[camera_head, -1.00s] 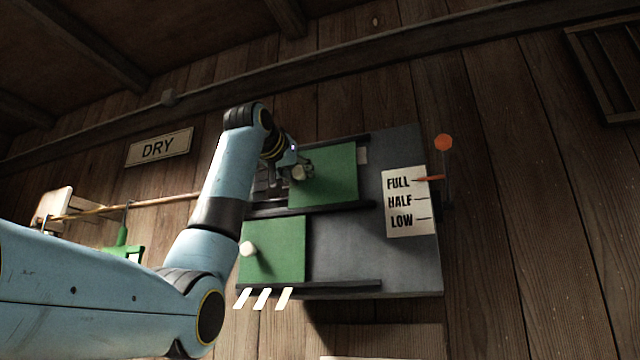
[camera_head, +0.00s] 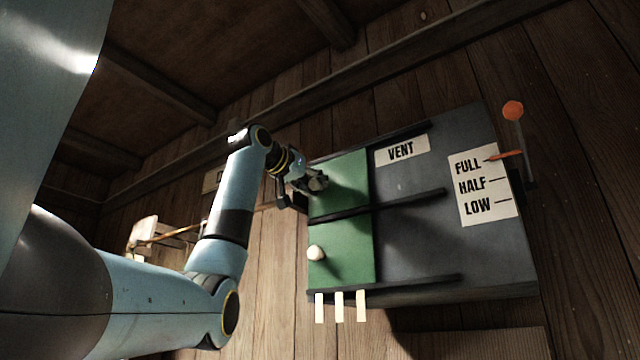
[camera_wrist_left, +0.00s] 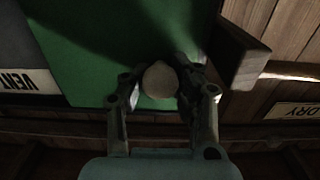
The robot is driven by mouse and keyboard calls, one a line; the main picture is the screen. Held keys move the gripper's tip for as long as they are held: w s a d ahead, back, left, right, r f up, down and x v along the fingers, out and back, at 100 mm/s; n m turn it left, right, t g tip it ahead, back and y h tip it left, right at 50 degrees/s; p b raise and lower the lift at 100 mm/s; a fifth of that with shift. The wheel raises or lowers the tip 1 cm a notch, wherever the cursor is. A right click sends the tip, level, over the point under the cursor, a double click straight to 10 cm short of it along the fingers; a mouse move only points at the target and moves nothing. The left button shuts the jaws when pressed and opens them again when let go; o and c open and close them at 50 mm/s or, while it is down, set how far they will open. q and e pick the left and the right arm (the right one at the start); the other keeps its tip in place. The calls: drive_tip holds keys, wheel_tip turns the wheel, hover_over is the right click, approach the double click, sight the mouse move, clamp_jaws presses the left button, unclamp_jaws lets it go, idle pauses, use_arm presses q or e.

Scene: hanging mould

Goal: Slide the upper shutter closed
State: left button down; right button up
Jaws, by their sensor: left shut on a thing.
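The upper green shutter (camera_head: 346,178) sits between dark rails at the left end of the grey panel, right above the lower green shutter (camera_head: 347,250). Its left edge is about in line with the lower one's. The VENT label (camera_head: 401,150) is uncovered to its right. My left gripper (camera_head: 318,184) is shut on the upper shutter's round pale knob (camera_wrist_left: 160,80), with a finger on each side of it in the left wrist view. No vent slots show beside the shutter; my gripper hides part of its left side. My right gripper is not in view.
The lower shutter has its own pale knob (camera_head: 316,253). A FULL/HALF/LOW card (camera_head: 484,187) and an orange-tipped lever (camera_head: 513,111) are at the panel's right. A wooden block (camera_wrist_left: 241,58) sticks out close beside my gripper in the wrist view.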

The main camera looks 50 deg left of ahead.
use_arm(q)
drive_tip(key=c, duration=1.3)
unclamp_jaws()
drive_tip(key=shift+s+a, duration=0.1)
drive_tip(key=shift+a, duration=0.05)
drive_tip(key=o, duration=0.3)
drive_tip(key=shift+s+a, duration=0.2)
drive_tip(key=shift+w+d, duration=0.1)
drive_tip(key=shift+d, duration=0.05)
drive_tip(key=shift+s+d, duration=0.15)
drive_tip(key=shift+s, duration=0.2)
drive_tip(key=v, duration=1.1)
drive_tip(key=shift+s, duration=0.2)
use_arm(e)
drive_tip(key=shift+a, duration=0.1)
